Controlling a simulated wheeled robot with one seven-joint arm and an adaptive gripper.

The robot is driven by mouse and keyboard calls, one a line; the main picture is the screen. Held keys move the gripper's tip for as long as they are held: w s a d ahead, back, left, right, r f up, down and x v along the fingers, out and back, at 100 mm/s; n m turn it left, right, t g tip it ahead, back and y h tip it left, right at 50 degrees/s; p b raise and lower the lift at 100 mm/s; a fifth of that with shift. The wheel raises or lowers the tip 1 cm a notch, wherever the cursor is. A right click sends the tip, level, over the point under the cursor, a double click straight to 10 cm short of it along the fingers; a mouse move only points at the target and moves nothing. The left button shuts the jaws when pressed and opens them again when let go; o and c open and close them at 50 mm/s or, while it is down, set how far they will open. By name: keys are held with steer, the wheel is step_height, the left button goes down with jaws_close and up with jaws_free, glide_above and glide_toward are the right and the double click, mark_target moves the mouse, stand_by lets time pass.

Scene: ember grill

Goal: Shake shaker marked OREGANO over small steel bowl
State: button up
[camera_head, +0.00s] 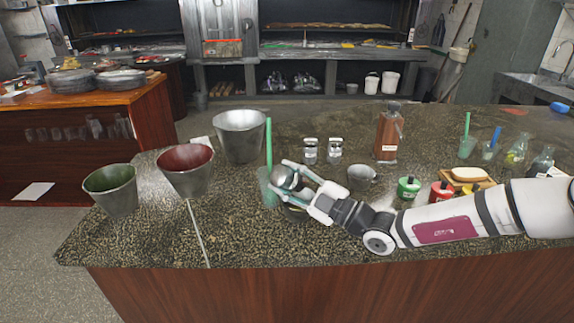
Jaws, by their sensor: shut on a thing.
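My gripper (284,180) is shut on a silvery, rounded thing (283,177), apparently a shaker, held tilted above the counter. Its marking cannot be read. Directly below my gripper, a dark round bowl-like thing (293,214) is mostly hidden by the hand. A small steel bowl or cup (362,177) stands to the right of my gripper. Two shakers with silvery lids and pale labels, a left one (310,151) and a right one (335,151), stand behind my gripper. Their labels are too small to read.
A green glass with a straw (268,188) stands close left of my gripper. Green (115,190), red (187,171) and steel (240,136) buckets stand farther left. A brown bottle (388,136) stands behind; green (408,188) and red (441,193) jars stand near my arm.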

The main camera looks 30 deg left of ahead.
steer(key=r, duration=0.5)
steer(key=shift+s, duration=0.2)
steer(key=shift+f, duration=0.15)
steer(key=shift+w+f, duration=0.1)
steer(key=shift+f, duration=0.05)
steer(key=shift+r+p, duration=1.75)
steer(key=shift+r, duration=1.35)
